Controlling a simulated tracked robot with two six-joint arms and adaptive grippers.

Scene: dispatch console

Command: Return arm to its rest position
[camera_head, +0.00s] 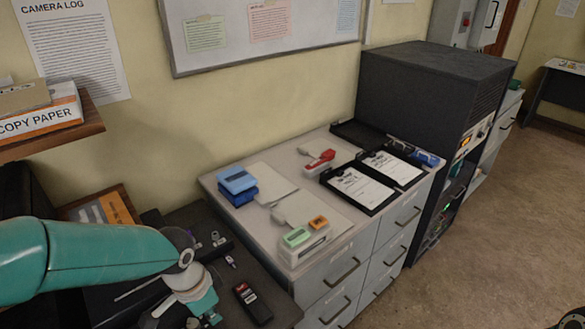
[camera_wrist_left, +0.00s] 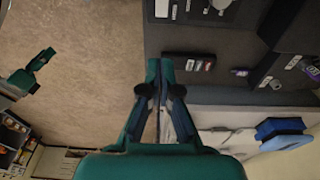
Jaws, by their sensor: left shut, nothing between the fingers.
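My left arm (camera_head: 90,257) is teal and reaches in from the left of the head view, over the dark desk. My left gripper (camera_head: 203,303) is at its end, low in the picture, partly hidden by the wrist. In the left wrist view the left gripper (camera_wrist_left: 160,72) is shut and empty, its fingers together beside the desk edge. A teal and dark part at the left of that view (camera_wrist_left: 32,72) looks like my right gripper; its fingers are too small to read. A dark tip also shows at the head view's bottom right corner.
A black handset (camera_head: 252,303) lies on the dark desk (camera_head: 222,268) close to my left gripper. The drawer cabinet (camera_head: 338,277) carries clipboards (camera_head: 358,188), a blue box (camera_head: 237,180) and a stapler-like red item (camera_head: 320,160). Open floor (camera_head: 480,250) lies to the right.

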